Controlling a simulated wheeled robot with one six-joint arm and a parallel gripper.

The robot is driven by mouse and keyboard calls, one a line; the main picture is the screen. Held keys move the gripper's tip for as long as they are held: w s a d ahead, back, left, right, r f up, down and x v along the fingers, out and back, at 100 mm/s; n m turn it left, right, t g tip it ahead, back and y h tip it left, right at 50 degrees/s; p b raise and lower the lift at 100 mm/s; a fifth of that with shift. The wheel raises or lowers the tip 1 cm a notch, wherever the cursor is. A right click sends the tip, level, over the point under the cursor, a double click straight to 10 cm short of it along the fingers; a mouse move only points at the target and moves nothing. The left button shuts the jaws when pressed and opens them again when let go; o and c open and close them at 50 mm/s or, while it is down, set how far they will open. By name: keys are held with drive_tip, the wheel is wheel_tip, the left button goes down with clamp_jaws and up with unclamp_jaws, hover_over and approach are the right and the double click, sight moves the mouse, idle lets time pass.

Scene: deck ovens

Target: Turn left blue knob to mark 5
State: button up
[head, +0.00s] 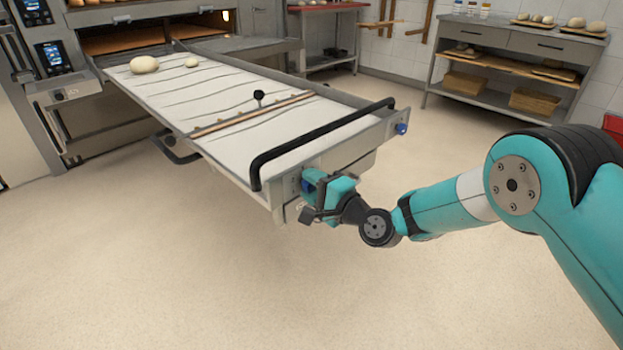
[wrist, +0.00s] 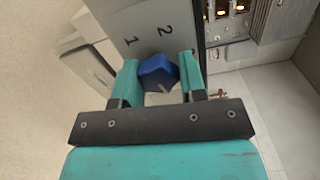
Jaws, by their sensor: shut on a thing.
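The left blue knob (wrist: 158,73) sits between the two teal fingers of my gripper (wrist: 157,82) in the wrist view, with a finger on each side of it. A light line shows on the knob. The marks 1 and 2 show on the grey panel (wrist: 135,35) beyond it; mark 5 is not in view. In the head view my gripper (head: 308,197) is at the left corner of the loader's front end, and the left knob (head: 306,186) is mostly hidden behind it. A second blue knob (head: 401,128) is at the right corner, apart from my gripper.
A black bar handle (head: 320,132) runs along the loader's front, just above my gripper. The white loader bed (head: 200,95) carries dough and a wooden strip (head: 250,114). A shelf unit (head: 500,100) stands at the back right. The floor in front is clear.

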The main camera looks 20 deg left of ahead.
drive_tip(key=m+p, duration=0.1)
drive_tip(key=m, duration=0.2)
drive_tip(key=shift+w+m, duration=0.1)
drive_tip(key=shift+m, duration=0.2)
drive_tip(key=m+p, duration=0.2)
drive_tip(key=m, duration=0.2)
drive_tip(key=shift+d, duration=0.1)
drive_tip(key=shift+m, duration=0.4)
drive_tip(key=o, duration=0.9)
drive_tip(key=shift+b+v, duration=6.5)
drive_tip(key=shift+v, duration=2.15)
